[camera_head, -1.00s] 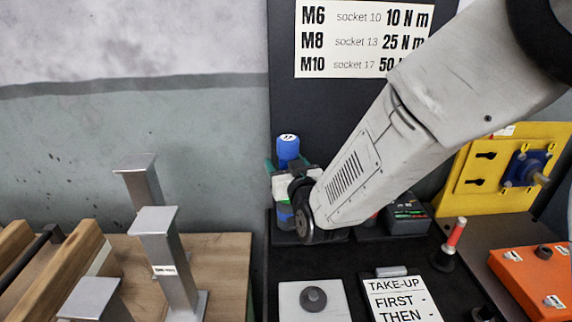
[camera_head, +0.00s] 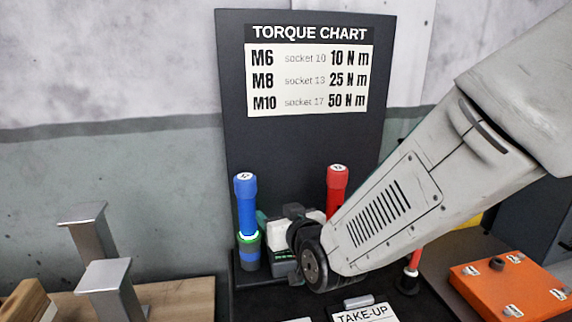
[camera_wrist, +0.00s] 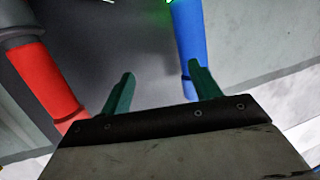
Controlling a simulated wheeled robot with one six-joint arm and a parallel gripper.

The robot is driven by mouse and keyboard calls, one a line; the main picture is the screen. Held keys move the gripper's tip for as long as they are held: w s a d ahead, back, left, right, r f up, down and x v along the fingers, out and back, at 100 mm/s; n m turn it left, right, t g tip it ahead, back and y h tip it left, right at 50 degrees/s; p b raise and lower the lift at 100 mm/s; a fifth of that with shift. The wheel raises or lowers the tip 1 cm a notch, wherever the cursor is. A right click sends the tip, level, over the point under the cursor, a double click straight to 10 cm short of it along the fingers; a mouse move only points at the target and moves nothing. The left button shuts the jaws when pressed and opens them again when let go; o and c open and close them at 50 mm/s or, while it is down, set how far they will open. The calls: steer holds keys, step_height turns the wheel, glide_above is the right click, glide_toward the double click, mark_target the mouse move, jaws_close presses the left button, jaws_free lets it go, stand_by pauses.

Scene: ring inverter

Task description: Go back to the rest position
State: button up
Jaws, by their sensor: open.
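My gripper (camera_wrist: 158,88) shows in the wrist view with its two green fingers apart and nothing between them. In the head view my arm comes in from the right, and its wrist hides most of the gripper, with a green finger showing behind the blue tool. The blue tool (camera_head: 246,205) stands upright in a holder with a green glowing ring; it also shows in the wrist view (camera_wrist: 188,45), close to the right finger. The red tool (camera_head: 337,187) stands to the right, partly behind my arm; in the wrist view a red tool (camera_wrist: 45,78) lies left of the fingers.
A dark board with a torque chart (camera_head: 307,80) rises behind the tools. Grey metal posts (camera_head: 108,285) stand at the lower left on a wooden top. An orange box (camera_head: 508,285) lies at the right. A take-up card (camera_head: 365,314) lies in front.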

steer(key=s+d+r+m+g+h, duration=0.1)
steer(key=s+d+r+g+h, duration=0.15)
steer(key=d, duration=0.85)
steer(key=s+d+r+m+g+h, duration=0.1)
steer(key=s+d+g, duration=0.4)
steer(key=s+d, duration=0.5)
steer(key=s+d+m+g+h, duration=0.3)
steer(key=s+d, duration=0.7)
steer(key=s, duration=0.5)
steer(key=shift+r+g+h, duration=0.4)
steer(key=shift+g+h, duration=0.05)
steer(key=shift+g, duration=0.5)
